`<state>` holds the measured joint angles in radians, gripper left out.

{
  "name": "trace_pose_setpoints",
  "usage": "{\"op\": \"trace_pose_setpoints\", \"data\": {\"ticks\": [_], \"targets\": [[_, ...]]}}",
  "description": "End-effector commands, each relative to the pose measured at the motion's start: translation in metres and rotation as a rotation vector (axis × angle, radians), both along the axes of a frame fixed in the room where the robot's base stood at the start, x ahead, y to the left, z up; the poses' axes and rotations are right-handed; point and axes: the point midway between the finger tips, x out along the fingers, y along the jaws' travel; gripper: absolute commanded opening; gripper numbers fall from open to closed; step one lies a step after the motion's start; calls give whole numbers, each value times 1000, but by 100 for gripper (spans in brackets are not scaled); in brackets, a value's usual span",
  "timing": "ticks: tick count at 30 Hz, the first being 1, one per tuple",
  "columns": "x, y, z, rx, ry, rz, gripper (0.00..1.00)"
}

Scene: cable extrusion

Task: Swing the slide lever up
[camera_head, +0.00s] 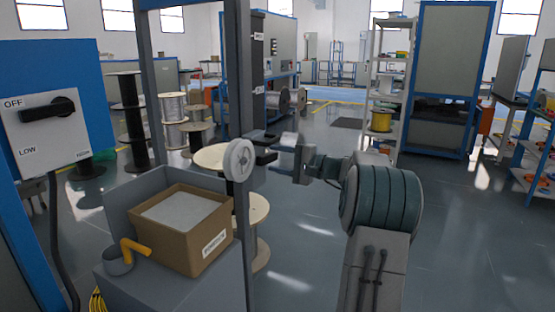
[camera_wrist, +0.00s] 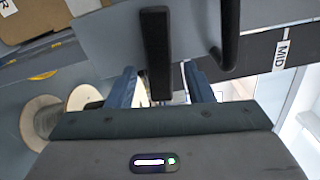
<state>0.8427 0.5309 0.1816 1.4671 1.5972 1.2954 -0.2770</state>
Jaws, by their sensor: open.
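Two black bars stick out from the dark upright column (camera_head: 257,95) in the head view, an upper bar (camera_head: 262,137) and a lower bar (camera_head: 265,157); I cannot tell for sure which is the slide lever. My gripper (camera_head: 281,147) is just right of them, reaching left. In the wrist view my gripper (camera_wrist: 160,72) is open, with blue fingers spread. The straight black bar (camera_wrist: 155,45) lies between the fingers, with a gap to each side. A bent black bar (camera_wrist: 229,30) is outside the right finger. A MID label (camera_wrist: 282,56) is farther right.
A white disc (camera_head: 239,160) is on the frame post left of my gripper. Below it a cardboard box (camera_head: 205,245) of pellets sits in a grey bin. A switch panel (camera_head: 45,128) is at far left. Open floor (camera_head: 310,215) lies below my gripper.

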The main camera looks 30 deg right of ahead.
Motion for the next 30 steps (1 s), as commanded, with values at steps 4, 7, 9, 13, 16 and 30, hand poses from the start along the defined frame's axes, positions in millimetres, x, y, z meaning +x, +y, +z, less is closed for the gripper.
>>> {"op": "trace_pose_setpoints", "data": {"ticks": [4, 7, 9, 13, 16, 30], "targets": [[-20, -16, 2, -1, -1, -6, 47], [-39, -30, 3, -1, 0, -7, 47], [-52, -39, 2, -1, 1, -6, 47], [-75, -56, 2, -1, -1, -6, 47], [-90, -66, 2, -1, 0, -4, 47], [-107, -78, 0, -2, -1, -2, 47]]}}
